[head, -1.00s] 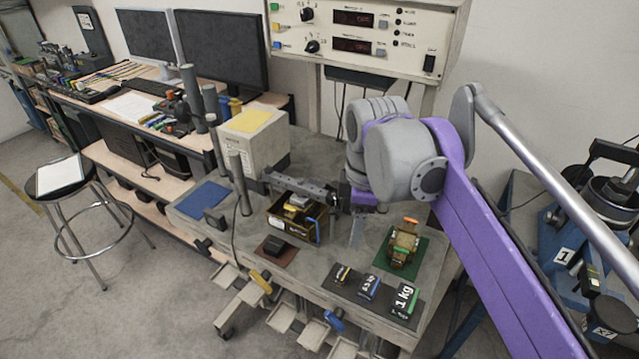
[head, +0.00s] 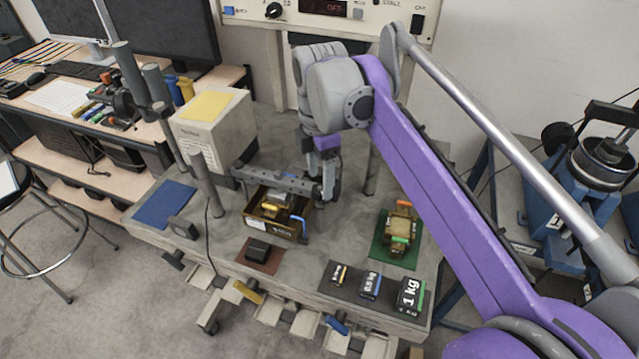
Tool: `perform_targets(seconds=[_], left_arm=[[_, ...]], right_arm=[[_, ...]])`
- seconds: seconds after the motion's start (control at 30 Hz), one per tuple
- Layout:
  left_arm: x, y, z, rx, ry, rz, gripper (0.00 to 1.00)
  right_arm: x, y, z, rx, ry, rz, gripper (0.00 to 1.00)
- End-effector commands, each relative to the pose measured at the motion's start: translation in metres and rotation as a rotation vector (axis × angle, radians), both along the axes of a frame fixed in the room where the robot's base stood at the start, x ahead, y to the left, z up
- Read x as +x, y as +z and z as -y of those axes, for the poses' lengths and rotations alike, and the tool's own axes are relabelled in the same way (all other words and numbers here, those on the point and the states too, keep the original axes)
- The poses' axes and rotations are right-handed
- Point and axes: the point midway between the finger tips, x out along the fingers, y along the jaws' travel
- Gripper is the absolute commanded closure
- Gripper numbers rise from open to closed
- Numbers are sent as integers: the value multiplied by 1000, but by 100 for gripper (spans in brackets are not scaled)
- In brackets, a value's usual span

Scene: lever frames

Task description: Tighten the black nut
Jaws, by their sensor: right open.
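A grey lever beam (head: 275,181) runs level across the bench from an upright post (head: 207,185) toward my right gripper. My right gripper (head: 327,196) points down at the beam's right end, its fingers at or just beside that end. It is open, and I cannot tell whether it touches anything. I cannot make out the black nut for sure; the gripper may hide it at the beam's end. My left gripper is not in view.
A brown open box (head: 262,222) sits below the beam. A dark block (head: 258,249) lies in front. Labelled weights, including a 1 kg one (head: 410,294), stand at the front right. A brown object (head: 398,228) sits on a green mat (head: 380,252). A beige box (head: 215,130) stands behind.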

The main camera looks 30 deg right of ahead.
Motion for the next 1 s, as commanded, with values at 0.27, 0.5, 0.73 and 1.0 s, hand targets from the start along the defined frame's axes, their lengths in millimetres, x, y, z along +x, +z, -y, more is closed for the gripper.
perform_targets(seconds=[0.27,0.5,0.73,1.0], left_arm=[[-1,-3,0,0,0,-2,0],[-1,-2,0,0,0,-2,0],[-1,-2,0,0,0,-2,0],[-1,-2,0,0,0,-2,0]], right_arm=[[0,-23,0,0,0,0,29],[0,-24,0,0,0,1,29],[0,-24,0,0,0,1,67],[0,-23,0,0,0,1,100]])
